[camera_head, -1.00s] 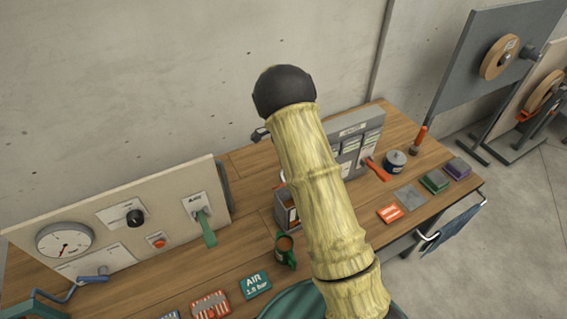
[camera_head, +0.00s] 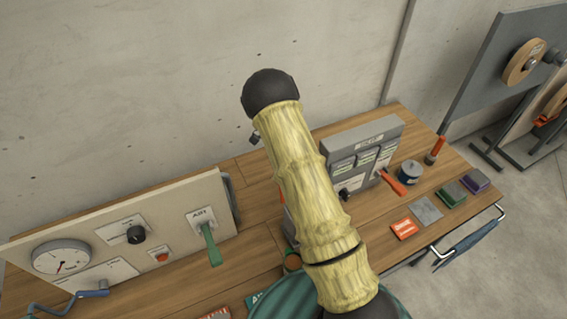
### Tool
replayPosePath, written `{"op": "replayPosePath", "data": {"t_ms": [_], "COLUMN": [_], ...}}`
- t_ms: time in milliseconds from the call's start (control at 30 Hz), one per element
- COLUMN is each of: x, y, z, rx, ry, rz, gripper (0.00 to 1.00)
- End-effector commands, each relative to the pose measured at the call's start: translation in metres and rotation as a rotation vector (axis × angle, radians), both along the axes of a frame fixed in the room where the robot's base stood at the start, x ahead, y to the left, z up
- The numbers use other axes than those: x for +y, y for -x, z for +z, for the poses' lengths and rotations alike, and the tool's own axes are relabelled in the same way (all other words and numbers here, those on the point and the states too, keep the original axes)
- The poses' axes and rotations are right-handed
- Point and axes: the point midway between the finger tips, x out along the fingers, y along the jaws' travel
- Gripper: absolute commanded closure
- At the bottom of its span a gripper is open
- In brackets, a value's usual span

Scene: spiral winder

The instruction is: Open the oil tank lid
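I cannot identify the oil tank or its lid for certain. A small round dark-blue pot (camera_head: 409,173) with a grey top stands on the right part of the bench, and its top looks closed. My arm, in a yellow sleeve with a dark rounded joint at its upper end, rises across the middle of the view and hides part of the bench. My gripper cannot be made out. A small dark piece (camera_head: 255,138) shows just left of the sleeve, and I cannot tell what it is.
A grey box with a red lever (camera_head: 392,183) stands left of the pot. A panel with a gauge (camera_head: 62,257), a black knob and a green lever (camera_head: 210,245) stands at left. An orange card (camera_head: 404,229) and colored blocks lie at right. A wall closes the back.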

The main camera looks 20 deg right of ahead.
Motion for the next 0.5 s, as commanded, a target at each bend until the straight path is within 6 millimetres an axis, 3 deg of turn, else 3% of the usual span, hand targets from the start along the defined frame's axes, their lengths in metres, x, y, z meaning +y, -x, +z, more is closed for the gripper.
{"op": "replayPosePath", "data": {"t_ms": [467, 500], "x": [-0.0023, -0.0023], "y": [0.0049, 0.0048], "z": [-0.0041, -0.0041], "rx": [0.031, 0.031], "ry": [0.003, 0.004], "rz": [-0.006, -0.006], "gripper": [1.0, 0.8]}}
